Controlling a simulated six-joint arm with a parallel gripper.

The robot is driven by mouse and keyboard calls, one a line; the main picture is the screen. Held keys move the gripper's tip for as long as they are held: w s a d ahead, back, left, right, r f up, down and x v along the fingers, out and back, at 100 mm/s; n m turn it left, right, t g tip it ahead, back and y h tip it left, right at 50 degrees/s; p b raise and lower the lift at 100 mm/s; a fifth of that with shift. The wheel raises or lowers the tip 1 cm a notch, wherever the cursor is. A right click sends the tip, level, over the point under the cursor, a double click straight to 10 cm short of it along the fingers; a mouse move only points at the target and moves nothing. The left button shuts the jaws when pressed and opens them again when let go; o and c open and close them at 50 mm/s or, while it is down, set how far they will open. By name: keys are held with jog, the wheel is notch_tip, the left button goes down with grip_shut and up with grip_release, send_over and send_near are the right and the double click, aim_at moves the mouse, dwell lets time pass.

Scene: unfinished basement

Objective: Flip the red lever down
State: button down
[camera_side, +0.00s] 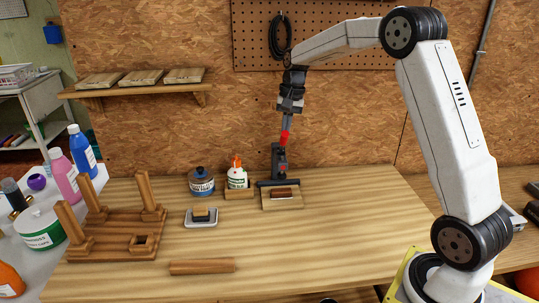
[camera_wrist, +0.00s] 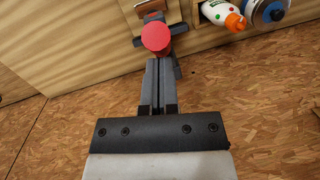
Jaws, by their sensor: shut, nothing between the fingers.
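The red lever's knob (camera_side: 284,138) is at the top of a dark grey stand (camera_side: 279,160) at the back of the wooden table, so the lever appears up. My gripper (camera_side: 287,124) points down from above, its fingertips right at the red knob. In the wrist view the round red knob (camera_wrist: 155,37) is just beyond the closed, empty fingertips (camera_wrist: 157,62) of my gripper. I cannot tell whether they touch. The lower part of the lever is mostly hidden behind the knob in the wrist view.
A chipboard wall (camera_side: 340,130) rises close behind. The table's right front (camera_side: 330,240) is clear.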

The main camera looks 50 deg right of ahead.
aim_at(288, 134)
jog(key=shift+s+a+f, duration=0.15)
jog(key=shift+a, duration=0.05)
jog(key=shift+s+a+f+t+h, duration=0.55)
jog(key=shift+s+a+t+h, duration=0.25)
jog(key=shift+t+h, duration=0.15)
jog(key=s+a+f+t+h, duration=0.2)
jog(key=s+a+f, duration=0.1)
jog(key=f, duration=0.3)
dwell(0.4)
jog(key=shift+s+f, duration=0.1)
jog(key=shift+f, duration=0.15)
dwell(0.4)
